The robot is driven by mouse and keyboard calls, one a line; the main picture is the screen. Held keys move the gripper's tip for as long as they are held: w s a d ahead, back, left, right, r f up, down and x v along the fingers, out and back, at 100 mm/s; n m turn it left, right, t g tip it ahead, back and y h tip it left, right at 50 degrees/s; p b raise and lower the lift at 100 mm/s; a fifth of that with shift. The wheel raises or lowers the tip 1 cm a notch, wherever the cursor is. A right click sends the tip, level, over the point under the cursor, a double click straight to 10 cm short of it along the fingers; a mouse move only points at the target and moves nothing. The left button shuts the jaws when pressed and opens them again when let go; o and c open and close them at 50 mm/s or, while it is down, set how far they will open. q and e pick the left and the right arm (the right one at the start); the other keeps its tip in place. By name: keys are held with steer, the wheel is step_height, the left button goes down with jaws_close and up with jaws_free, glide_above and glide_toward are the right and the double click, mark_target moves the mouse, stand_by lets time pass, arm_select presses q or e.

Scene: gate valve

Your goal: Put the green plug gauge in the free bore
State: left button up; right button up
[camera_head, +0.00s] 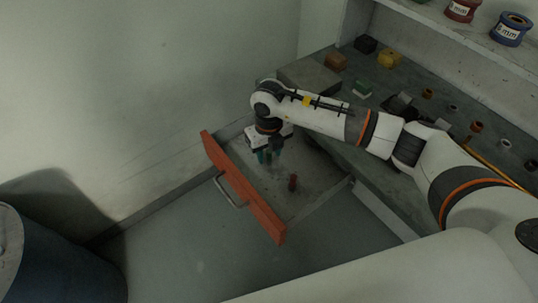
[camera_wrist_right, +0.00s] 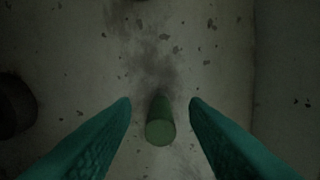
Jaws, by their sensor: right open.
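The green plug gauge (camera_wrist_right: 160,122) stands in the right wrist view between my right gripper's two teal fingertips (camera_wrist_right: 160,103), with a gap on each side. The fingers are open and do not touch it. In the head view my right gripper (camera_head: 265,156) reaches down into the open drawer (camera_head: 318,190). There I cannot make out the green gauge apart from the teal fingers. I cannot identify the free bore in either view. My left gripper is out of view.
The drawer has an orange front (camera_head: 244,188) with a metal handle. The bench (camera_head: 405,78) holds a grey block (camera_head: 309,75), coloured blocks and several small rings. Labelled spools (camera_head: 511,29) sit on a shelf above. A dark blue drum (camera_head: 55,255) stands at lower left.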

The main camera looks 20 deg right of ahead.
jaws_close()
steer(key=shift+r, duration=0.15)
